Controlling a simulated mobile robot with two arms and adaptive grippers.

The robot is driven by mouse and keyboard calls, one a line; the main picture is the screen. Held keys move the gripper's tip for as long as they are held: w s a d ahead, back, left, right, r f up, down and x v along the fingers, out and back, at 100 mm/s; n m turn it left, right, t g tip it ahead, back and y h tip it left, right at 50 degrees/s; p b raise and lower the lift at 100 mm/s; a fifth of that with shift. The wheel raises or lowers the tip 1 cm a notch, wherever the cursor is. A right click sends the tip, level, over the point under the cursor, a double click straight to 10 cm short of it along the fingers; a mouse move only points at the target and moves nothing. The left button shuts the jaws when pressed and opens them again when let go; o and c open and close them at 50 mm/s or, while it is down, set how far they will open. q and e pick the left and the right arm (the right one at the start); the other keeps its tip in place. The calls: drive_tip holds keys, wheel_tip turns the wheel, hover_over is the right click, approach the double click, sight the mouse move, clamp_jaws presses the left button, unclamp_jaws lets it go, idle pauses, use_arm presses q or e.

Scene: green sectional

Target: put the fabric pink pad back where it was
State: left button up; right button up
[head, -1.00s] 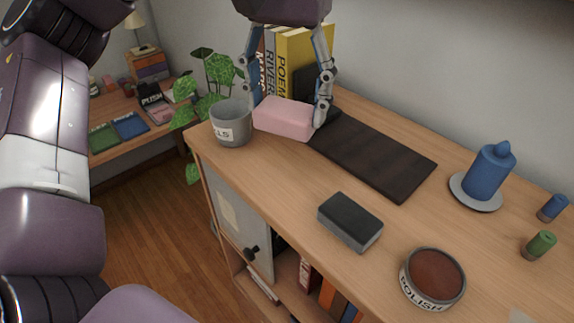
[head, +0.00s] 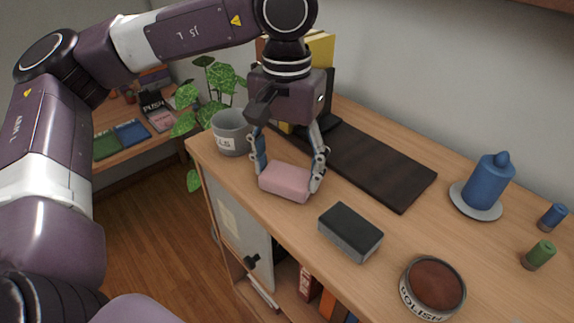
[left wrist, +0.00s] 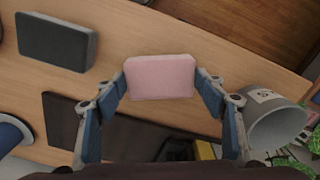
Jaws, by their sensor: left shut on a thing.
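The pink pad (head: 286,182) is a small soft-looking block between the fingers of my left gripper (head: 288,178), which is shut on it. In the head view it is over the wooden top, right of the grey mug and left of the dark grey block. In the left wrist view the pink pad (left wrist: 160,77) sits level between the two fingertips (left wrist: 160,82). I cannot tell whether the pad touches the wood. My right gripper is not in view.
A grey mug (head: 232,132), a dark grey block (head: 350,231), a polish tin (head: 433,287) and a blue candle on a saucer (head: 488,185) stand on the wooden top (head: 395,225). A dark mat (head: 385,165) lies along the back. Books stand behind my arm.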

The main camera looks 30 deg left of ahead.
sight(287, 174)
use_arm(q)
drive_tip(key=shift+f, duration=0.1)
drive_tip(key=shift+f+b, duration=0.15)
drive_tip(key=shift+b, duration=0.15)
drive_tip(key=o, duration=1.1)
drive_tip(key=shift+r, duration=0.25)
wheel_tip(287, 174, up, 12)
